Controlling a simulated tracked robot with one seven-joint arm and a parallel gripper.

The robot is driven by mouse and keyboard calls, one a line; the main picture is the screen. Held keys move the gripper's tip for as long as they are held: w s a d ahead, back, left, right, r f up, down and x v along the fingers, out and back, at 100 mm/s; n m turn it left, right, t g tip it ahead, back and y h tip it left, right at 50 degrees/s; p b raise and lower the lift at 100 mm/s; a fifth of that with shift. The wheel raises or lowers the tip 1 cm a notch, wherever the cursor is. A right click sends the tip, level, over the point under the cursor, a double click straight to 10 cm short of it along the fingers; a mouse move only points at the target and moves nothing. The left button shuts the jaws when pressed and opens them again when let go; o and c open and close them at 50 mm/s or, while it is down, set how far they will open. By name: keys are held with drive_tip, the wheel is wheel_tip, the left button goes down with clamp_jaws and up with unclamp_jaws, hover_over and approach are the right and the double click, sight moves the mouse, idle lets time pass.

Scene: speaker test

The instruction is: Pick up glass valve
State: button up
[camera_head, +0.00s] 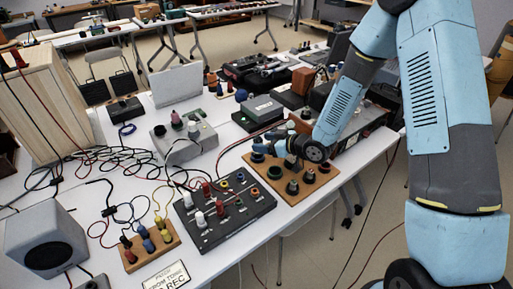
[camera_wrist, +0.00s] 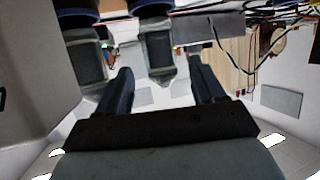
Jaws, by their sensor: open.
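My gripper (camera_head: 272,146) hangs low over the far side of a wooden board (camera_head: 318,187) in the head view, reaching left. In the wrist view its two dark fingers (camera_wrist: 158,66) are apart. A glass valve (camera_wrist: 158,52), clear with a grey inner plate and a dark blue base, shows upside down between and beyond the fingertips. I cannot tell whether either finger touches it. A second similar valve (camera_wrist: 87,58) shows to its left, outside the fingers. In the head view, the gripper partly hides the valves, and the small dark pieces on the board are hard to tell apart.
A black panel (camera_head: 226,222) with coloured sockets and knobs lies left of the board. A grey metal box (camera_head: 183,150) stands behind it. A small wooden terminal block (camera_head: 150,247), a speaker (camera_head: 42,240) and loose cables crowd the left. The table's edge runs close in front of the board.

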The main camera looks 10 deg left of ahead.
sight(254, 141)
drive_tip(key=shift+x, duration=2.6)
drive_tip(key=shift+c, duration=0.3)
drive_tip(key=c, duration=1)
